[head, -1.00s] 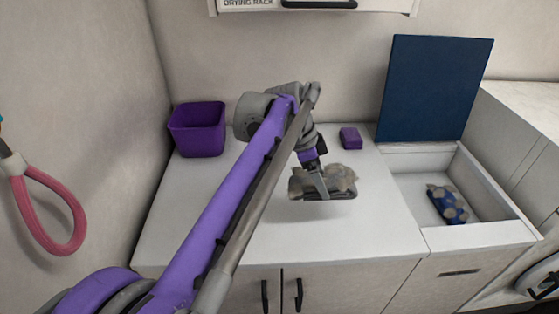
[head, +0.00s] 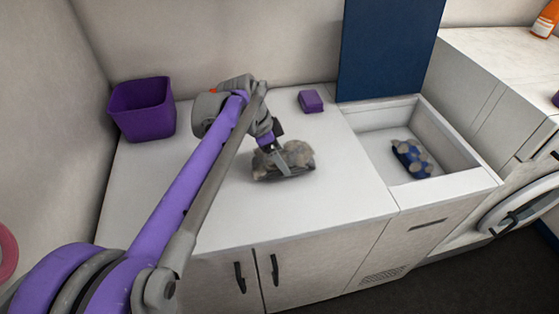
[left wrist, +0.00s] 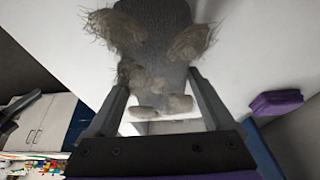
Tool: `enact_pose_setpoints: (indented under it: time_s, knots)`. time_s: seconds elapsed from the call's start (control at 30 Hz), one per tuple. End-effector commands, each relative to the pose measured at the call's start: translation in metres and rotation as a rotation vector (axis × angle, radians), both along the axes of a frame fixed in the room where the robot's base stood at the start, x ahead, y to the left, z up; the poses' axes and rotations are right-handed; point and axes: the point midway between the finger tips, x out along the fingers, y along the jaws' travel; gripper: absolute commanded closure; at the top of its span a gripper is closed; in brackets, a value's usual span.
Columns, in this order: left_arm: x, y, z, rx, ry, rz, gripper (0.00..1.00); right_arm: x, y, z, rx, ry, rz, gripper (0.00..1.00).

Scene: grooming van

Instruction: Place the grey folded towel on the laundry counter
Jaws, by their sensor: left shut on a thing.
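The grey folded towel (head: 299,166), with tan clumps of hair on it, is over the middle of the white laundry counter (head: 230,215). My left gripper (head: 284,158) is shut on the towel, with its arm reaching in from the left. In the left wrist view the towel (left wrist: 153,45) sits between the two fingers of the gripper (left wrist: 155,82), hair clumps along its sides and near end. The towel is low over the counter; I cannot tell whether it touches. My right gripper is not in view.
A purple bin (head: 143,110) stands at the back left of the counter. To the right, an open basin (head: 455,183) with a raised blue lid (head: 385,50) holds a blue folded towel (head: 411,158). The counter's front is clear.

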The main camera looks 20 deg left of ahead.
Motion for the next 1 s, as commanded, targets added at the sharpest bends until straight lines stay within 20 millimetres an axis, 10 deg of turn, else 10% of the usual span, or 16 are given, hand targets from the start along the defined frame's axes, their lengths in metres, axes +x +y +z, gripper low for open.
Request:
enact_pose_setpoints:
  time_s: [0.47, 0.5, 0.53, 1.0]
  knots:
    - [0.000, 0.000, -0.020, 0.000, 0.000, 0.000, 0.69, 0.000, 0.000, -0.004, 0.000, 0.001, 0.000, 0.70]
    - [0.000, 0.000, -0.019, 0.000, 0.000, 0.000, 0.06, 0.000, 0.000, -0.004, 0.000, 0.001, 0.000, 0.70]
    - [0.000, 0.000, -0.019, 0.000, 0.000, 0.000, 0.01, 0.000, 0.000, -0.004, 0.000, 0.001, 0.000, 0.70]
    - [-0.006, 0.007, 0.006, 0.000, 0.000, 0.000, 0.00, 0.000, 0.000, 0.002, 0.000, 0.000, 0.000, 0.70]
